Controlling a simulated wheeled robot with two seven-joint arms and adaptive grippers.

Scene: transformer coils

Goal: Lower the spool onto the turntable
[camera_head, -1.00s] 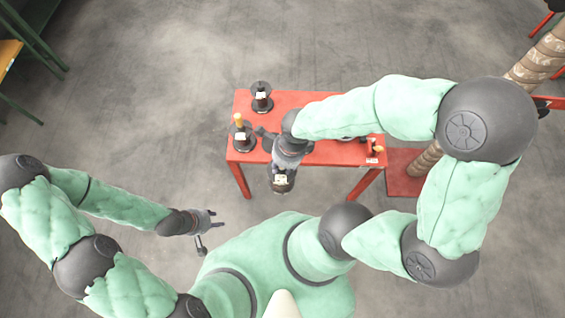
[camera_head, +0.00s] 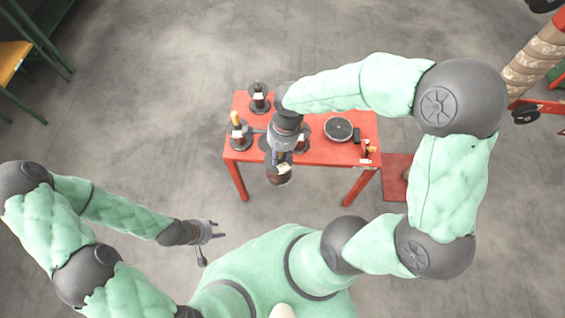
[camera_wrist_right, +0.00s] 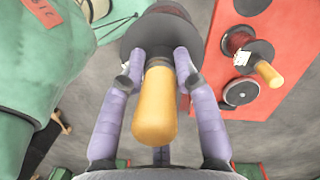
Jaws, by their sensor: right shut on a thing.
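The turntable (camera_head: 338,129) is a dark round disc on the right half of the red table, with nothing on it. My right gripper (camera_head: 281,153) is shut on a dark spool (camera_head: 278,174), held at the table's front edge, left of the turntable and apart from it. In the right wrist view the gripper's purple fingers (camera_wrist_right: 161,65) close around the spool's yellow top (camera_wrist_right: 155,105), with its dark flange (camera_wrist_right: 133,38) beyond. My left gripper (camera_head: 218,230) is open and empty, low at the left, away from the table.
On the red table (camera_head: 312,152) stand a spool at the back left (camera_head: 258,97), a yellow-topped spool at the left (camera_head: 240,132) and another spool (camera_head: 303,136), partly hidden behind my right gripper. A small red fixture (camera_head: 367,152) is at the front right corner.

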